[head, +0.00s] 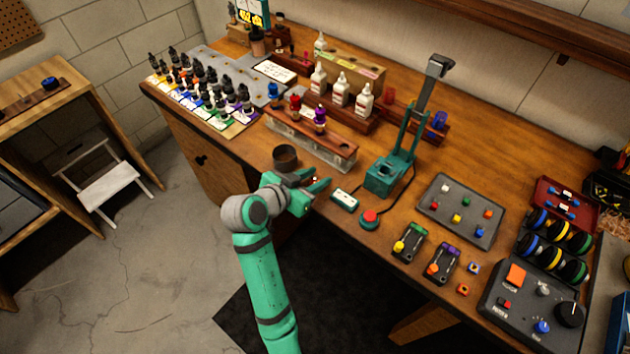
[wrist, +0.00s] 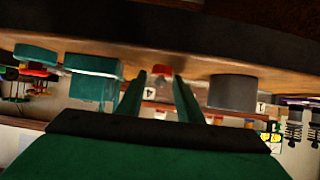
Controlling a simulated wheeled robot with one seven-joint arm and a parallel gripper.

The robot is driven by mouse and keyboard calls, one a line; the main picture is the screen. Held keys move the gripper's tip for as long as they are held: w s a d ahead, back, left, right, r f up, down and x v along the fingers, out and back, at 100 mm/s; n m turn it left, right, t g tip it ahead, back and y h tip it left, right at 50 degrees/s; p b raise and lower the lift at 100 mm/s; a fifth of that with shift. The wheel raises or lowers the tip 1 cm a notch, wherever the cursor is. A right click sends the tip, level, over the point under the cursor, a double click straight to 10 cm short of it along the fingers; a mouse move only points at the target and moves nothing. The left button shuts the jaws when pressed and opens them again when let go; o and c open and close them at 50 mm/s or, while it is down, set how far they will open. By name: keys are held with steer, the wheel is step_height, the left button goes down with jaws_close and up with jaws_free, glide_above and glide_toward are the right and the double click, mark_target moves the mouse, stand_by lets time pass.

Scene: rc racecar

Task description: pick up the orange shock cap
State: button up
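My gripper (head: 319,179) is at the front edge of the bench, beside a dark round cup (head: 285,157). Its two green fingers (wrist: 162,92) are apart in the wrist view, which appears upside down. Between and beyond them shows a small red-orange piece (wrist: 160,70), with a white label marked 4 beside it. I cannot tell whether this piece is the orange shock cap. In the head view, a wooden rack with a clear front (head: 325,145) stands behind the gripper, with a red cap (head: 295,104) and a purple cap (head: 319,115) on top.
A teal press (head: 385,175), a small teal box (head: 344,200) and a red button (head: 370,217) stand right of my gripper. Several dropper bottles (head: 205,85) stand at the left. An orange cube (head: 462,289) lies near the front edge at the right.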

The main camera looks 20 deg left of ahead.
jaws_close()
